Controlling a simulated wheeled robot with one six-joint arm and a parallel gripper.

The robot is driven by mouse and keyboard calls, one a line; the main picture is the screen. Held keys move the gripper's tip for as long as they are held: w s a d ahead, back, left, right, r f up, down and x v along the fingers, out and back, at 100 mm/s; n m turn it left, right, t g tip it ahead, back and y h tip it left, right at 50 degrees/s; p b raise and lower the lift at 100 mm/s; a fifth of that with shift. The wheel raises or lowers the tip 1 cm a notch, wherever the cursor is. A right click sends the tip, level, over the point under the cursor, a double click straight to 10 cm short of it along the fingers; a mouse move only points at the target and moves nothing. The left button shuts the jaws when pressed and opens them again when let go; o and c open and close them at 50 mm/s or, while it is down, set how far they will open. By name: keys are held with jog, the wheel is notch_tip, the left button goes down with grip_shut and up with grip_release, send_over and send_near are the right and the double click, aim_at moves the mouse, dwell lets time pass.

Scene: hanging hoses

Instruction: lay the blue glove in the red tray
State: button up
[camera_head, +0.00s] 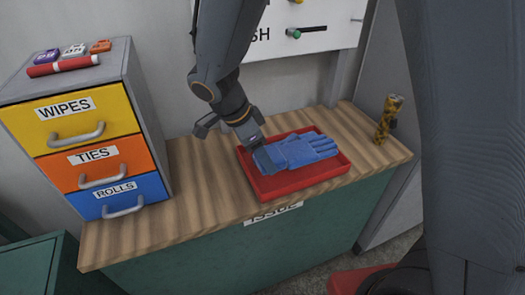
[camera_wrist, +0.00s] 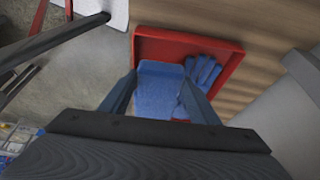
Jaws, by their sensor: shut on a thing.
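The blue glove (camera_head: 302,149) lies in the red tray (camera_head: 306,185), palm side flat and fingers pointing right in the head view. My gripper (camera_head: 259,148) is at the glove's cuff, at the left part of the tray. In the wrist view the glove (camera_wrist: 160,88) shows between my two gripper fingers (camera_wrist: 164,98), with its fingers spread to the right over the floor of the tray (camera_wrist: 226,48). My gripper is shut on the glove's cuff. The part of the glove near my palm is hidden in the wrist view.
The tray sits on a wooden counter (camera_head: 205,180). A drawer cabinet (camera_head: 85,140) labelled WIPES, TIES and ROLLS stands to the left, with a red marker (camera_head: 62,66) on top. A yellow-and-black patterned cylinder (camera_head: 387,118) stands at the counter's right end. A white panel (camera_head: 320,25) hangs behind.

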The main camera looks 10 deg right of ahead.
jog(key=shift+f+b, duration=2.15)
jog(key=shift+f, duration=0.5)
jog(key=o, duration=1.1)
jog(key=shift+o, duration=0.2)
jog(key=shift+r, duration=0.1)
jog(key=b+v, duration=0.1)
jog(key=v, duration=0.6)
jog(key=shift+a+r, duration=0.15)
jog(key=shift+r, duration=0.2)
